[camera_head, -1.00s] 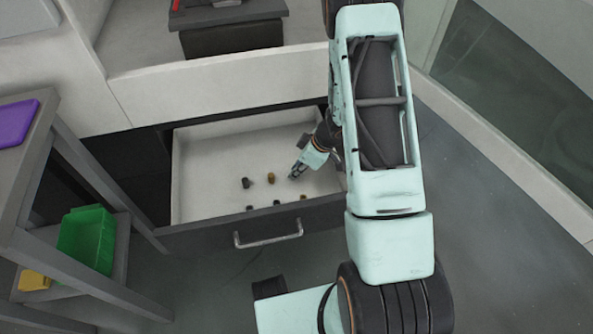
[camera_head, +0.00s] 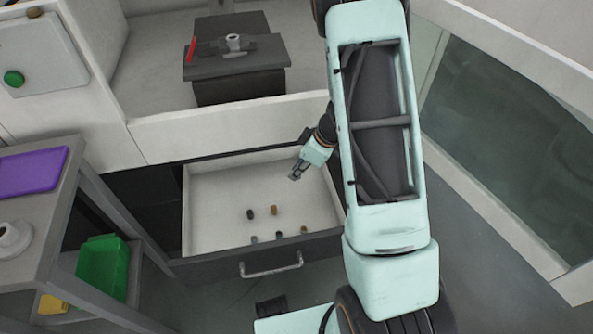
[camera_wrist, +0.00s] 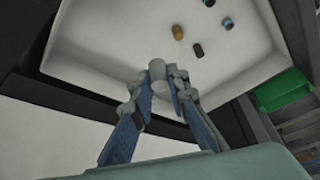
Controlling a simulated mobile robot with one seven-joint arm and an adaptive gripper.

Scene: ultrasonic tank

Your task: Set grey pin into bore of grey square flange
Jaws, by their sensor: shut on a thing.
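My gripper (camera_head: 294,175) hangs over the open drawer, towards its back right. In the wrist view my gripper (camera_wrist: 162,84) is shut on a light grey cylindrical pin (camera_wrist: 157,69), whose end stands out between the fingertips. The pin is held above the drawer floor, apart from the other pins. A grey flange with a round raised collar (camera_head: 234,41) sits on a dark block on the bench behind the drawer. Its bore shows only as a small dark opening, and its base outline is hard to make out.
The drawer (camera_head: 210,200) holds several dark, brown and blue-marked pins (camera_head: 274,210). A red tool (camera_head: 191,49) is beside the flange. A pale round-collared part (camera_head: 12,238) and purple tray (camera_head: 30,171) are on the left table, a green bin (camera_head: 102,268) below.

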